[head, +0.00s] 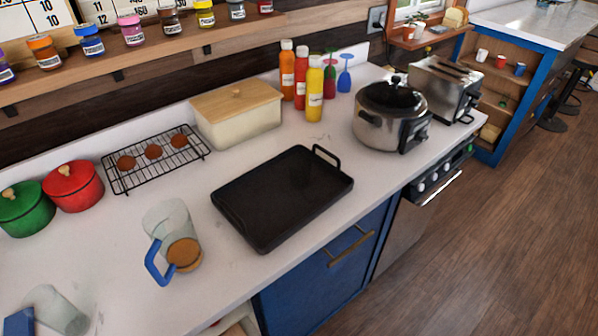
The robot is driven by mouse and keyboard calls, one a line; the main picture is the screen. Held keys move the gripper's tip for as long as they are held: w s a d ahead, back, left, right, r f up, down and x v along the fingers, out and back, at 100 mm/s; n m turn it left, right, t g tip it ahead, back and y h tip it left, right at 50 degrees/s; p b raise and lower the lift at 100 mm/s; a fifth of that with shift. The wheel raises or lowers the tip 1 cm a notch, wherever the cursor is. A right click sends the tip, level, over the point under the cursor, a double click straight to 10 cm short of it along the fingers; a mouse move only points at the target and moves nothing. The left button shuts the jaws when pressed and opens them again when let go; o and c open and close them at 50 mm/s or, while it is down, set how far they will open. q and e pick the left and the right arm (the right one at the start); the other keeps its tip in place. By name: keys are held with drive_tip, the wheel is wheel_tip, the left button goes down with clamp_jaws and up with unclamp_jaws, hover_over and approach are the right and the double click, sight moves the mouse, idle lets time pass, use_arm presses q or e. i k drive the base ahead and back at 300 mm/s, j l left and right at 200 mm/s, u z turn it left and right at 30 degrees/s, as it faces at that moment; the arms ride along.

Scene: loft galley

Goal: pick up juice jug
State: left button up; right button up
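The juice jug (172,222) stands on the white counter in the head view, left of the centre. It is clear, with a blue handle (157,264) on its near left side and an orange-brown layer (185,254) at its bottom. It appears upright. Nothing covers it. Neither of my grippers shows in the head view.
A black tray (283,197) lies right of the jug. A wire rack (155,160) with round brown items and red (73,187) and green (22,209) pots stand behind. A clear glass (58,310) and a blue item (18,322) are at front left.

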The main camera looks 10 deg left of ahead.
sight(169, 225)
drive_tip(key=u, duration=1.5)
drive_tip(key=l+u, duration=0.75)
drive_tip(key=k+l+u, duration=0.1)
drive_tip(key=l+u, duration=0.25)
drive_tip(key=l, duration=0.1)
